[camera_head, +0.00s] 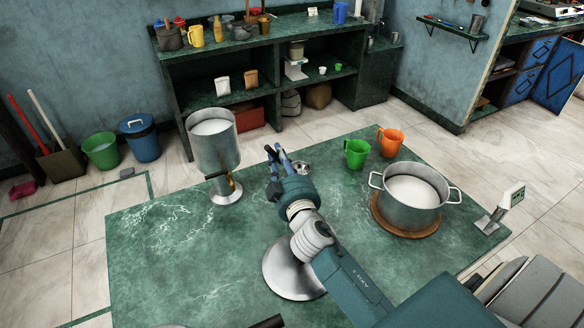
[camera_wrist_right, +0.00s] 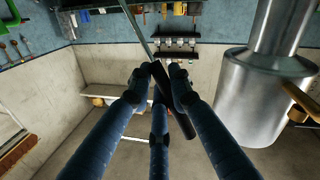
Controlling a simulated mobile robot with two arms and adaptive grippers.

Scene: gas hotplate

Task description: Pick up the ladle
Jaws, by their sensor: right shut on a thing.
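My right gripper (camera_head: 277,162) is above the far part of the green table, between the dispenser and the mugs. In the right wrist view, its blue fingers (camera_wrist_right: 160,85) are closed around the ladle's dark handle (camera_wrist_right: 181,118). The ladle's thin metal shaft (camera_wrist_right: 139,28) runs up and to the left from the fingers. In the head view the handle is mostly hidden by the fingers. A small metal bowl shape (camera_head: 301,168) shows just right of the fingers; I cannot tell whether it is the ladle's bowl. My left gripper is out of view.
A tall metal dispenser (camera_head: 216,150) with a tap stands left of the gripper. A green mug (camera_head: 356,154) and an orange mug (camera_head: 390,142) stand to the right. A two-handled pot (camera_head: 410,212) of white liquid sits on a wooden board. The table's left side (camera_head: 165,255) is clear.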

